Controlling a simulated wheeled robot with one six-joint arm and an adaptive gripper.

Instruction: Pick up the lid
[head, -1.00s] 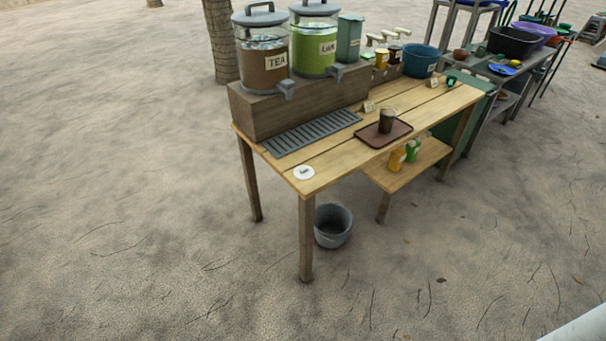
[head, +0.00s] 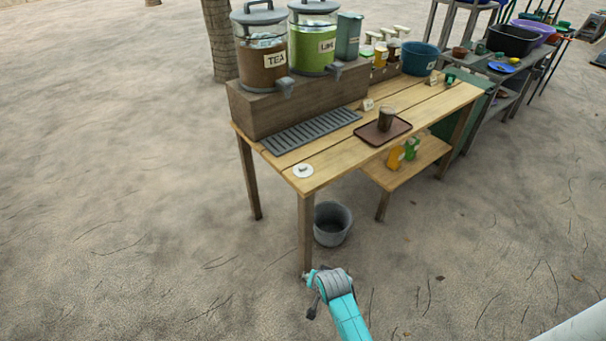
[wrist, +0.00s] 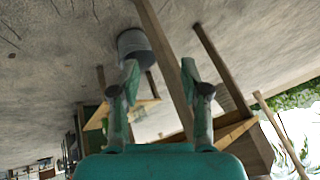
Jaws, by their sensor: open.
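A small white round lid (head: 303,171) lies flat near the front left corner of the wooden table (head: 345,160) in the head view. It has a small dark mark in its middle. I cannot make it out in the wrist view. My gripper (wrist: 159,73) is open and empty, with its two green fingers apart. In the head view my teal arm reaches up from the bottom edge, and its end is in front of the table, below the lid in the picture and apart from it.
Behind the lid are a slatted drip tray (head: 312,131) and a block bearing the TEA (head: 262,65) and green drink dispensers (head: 313,50). A brown tray (head: 369,137) with a dark cup (head: 387,119) stands to the right. A grey bucket (head: 332,223) stands under the table.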

